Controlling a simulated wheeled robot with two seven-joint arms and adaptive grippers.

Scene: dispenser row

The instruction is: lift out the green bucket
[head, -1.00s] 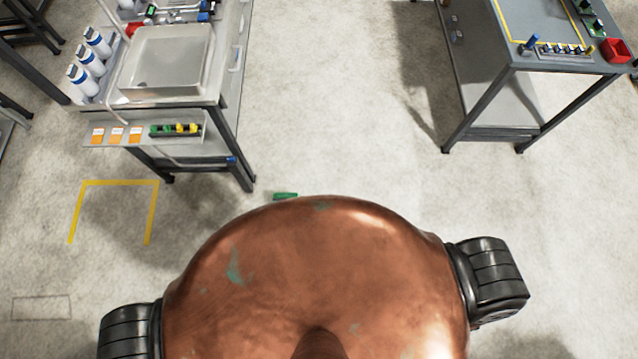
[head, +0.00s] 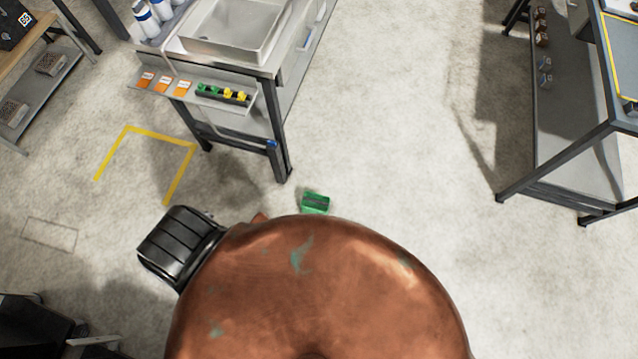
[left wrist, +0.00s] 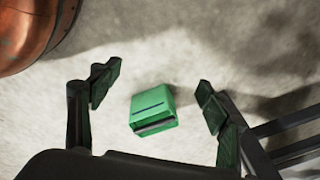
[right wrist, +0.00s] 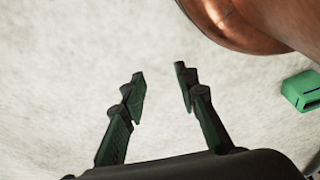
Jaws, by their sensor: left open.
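A small green box-shaped thing, the only thing here that could be the green bucket (head: 315,202), sits on the floor just beyond my copper body and near the sink bench's front leg. It shows a dark opening or slot. In the left wrist view the bucket (left wrist: 153,108) lies beyond and between the spread fingers of my open left gripper (left wrist: 156,88), apart from them. In the right wrist view the bucket (right wrist: 303,90) is cut off at the right edge. My right gripper (right wrist: 160,75) has its fingers apart with only floor between them. Neither gripper shows in the head view.
A steel sink bench (head: 230,35) stands at upper left, with a front shelf (head: 210,98) holding orange-and-white cards and green and yellow pieces. A dark-framed table (head: 570,140) is at right. Yellow tape (head: 160,135) marks the floor at left. The floor between the benches is clear.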

